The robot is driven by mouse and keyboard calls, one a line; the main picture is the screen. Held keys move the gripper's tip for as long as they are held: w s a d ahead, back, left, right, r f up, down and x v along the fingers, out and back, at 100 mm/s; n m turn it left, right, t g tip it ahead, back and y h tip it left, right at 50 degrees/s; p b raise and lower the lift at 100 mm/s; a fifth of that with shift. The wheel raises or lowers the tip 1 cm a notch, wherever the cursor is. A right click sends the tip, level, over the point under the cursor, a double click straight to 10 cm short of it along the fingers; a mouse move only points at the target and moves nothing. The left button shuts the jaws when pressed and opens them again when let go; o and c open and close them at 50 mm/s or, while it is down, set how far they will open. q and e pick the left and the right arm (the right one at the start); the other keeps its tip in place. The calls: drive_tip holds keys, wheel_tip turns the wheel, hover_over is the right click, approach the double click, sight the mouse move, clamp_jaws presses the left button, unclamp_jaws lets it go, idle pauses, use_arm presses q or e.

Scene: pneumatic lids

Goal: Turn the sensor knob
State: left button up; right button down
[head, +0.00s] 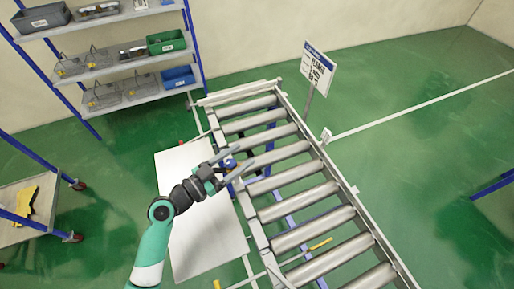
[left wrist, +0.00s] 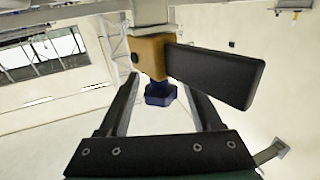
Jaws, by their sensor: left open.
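The sensor knob (left wrist: 160,94) is small and dark blue, at the lower end of an orange block (left wrist: 149,56) in the left wrist view. A black flat box (left wrist: 215,74) juts out to the right of the block. My left gripper (left wrist: 162,84) is open. Its two dark fingers stand on either side of the knob, with a visible gap on each side. In the head view my left gripper (head: 240,162) is at the left rail of the roller conveyor. The knob is too small there to make out surely. My right gripper is not in view.
The roller conveyor (head: 305,197) runs from the back to the lower right. A white table (head: 205,235) stands under my left arm. A sign (head: 317,72) rises on a post beside the conveyor. A shelf with bins (head: 166,42) is at the back left.

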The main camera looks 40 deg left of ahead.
use_arm(q)
drive_tip(key=shift+w, duration=0.4)
drive_tip(key=shift+c, duration=0.7)
clamp_jaws()
